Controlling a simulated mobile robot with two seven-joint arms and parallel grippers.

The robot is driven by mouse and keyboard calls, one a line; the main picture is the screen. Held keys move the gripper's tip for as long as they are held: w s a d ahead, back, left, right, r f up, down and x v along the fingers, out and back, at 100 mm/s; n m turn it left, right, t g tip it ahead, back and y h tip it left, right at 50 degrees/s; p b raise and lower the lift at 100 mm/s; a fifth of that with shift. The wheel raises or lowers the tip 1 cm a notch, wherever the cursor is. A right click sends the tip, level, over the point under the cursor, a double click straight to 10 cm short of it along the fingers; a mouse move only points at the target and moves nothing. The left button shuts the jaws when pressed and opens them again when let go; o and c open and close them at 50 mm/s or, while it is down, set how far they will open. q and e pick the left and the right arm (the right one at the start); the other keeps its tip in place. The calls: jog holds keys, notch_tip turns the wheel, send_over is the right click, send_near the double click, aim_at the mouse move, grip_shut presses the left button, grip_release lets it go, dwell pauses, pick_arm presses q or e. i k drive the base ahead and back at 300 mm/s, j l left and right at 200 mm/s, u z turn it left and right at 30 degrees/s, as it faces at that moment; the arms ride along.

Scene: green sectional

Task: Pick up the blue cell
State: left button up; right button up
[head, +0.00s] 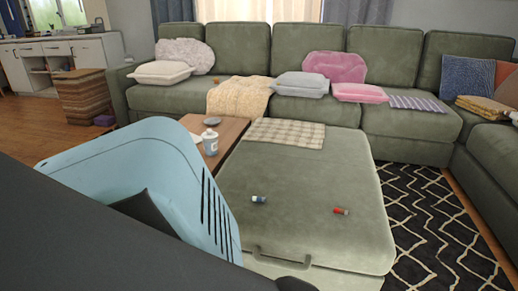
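The blue cell (258,199), a small cylinder with a blue part and a pale part, lies on its side on the green ottoman (300,180), left of its middle and towards its near side. A similar red cell (341,211) lies to its right, apart from it. A dark arm link of mine fills the lower left of the head view. Neither gripper's fingers can be seen. Nothing touches the blue cell.
A light blue basket (130,150) with slots stands in the left foreground, partly covered by my arm. Behind it is a wooden side table (229,134) with a white bottle (210,142). A checked cloth (285,133) lies on the ottoman's far end. The green sectional (410,120) runs behind.

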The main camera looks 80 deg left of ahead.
aim_at(254, 199)
jog(key=u, duration=2.2)
jog(key=i+j, duration=0.1)
jog(key=j, duration=0.2)
